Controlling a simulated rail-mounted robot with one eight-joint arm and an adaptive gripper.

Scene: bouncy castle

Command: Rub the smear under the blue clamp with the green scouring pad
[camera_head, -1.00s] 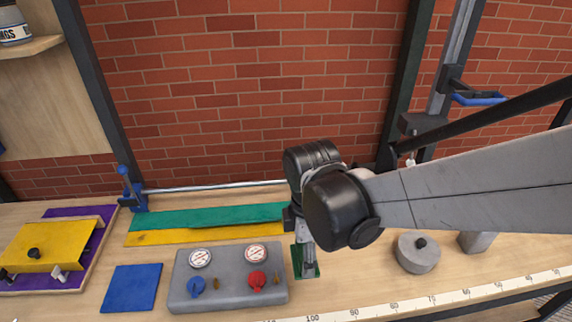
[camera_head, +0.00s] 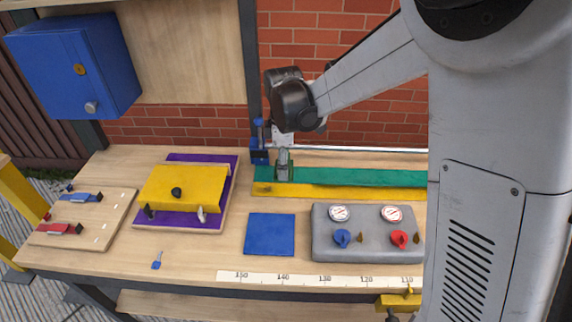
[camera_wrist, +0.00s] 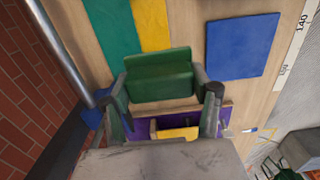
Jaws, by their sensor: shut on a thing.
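My gripper (camera_head: 284,166) is shut on the green scouring pad (camera_wrist: 158,80), which fills the middle of the wrist view between both fingers. In the head view they are over the left end of the green strip; the gap below is hard to judge. A blue toggle clamp (camera_head: 80,197) lies on a wooden board (camera_head: 112,202) at the far left, well away from my gripper. Another blue clamp-like fitting (camera_head: 259,146) stands upright at the left end of the rail, close beside my gripper. I cannot make out a smear under either.
A purple and yellow fixture (camera_head: 182,188) stands between the board and my gripper. A red clamp (camera_head: 60,229) shares the board. A blue square (camera_head: 270,234), grey gauge box (camera_head: 366,246) and small blue item (camera_head: 157,260) are nearer the front. A blue cabinet (camera_head: 75,68) hangs back left.

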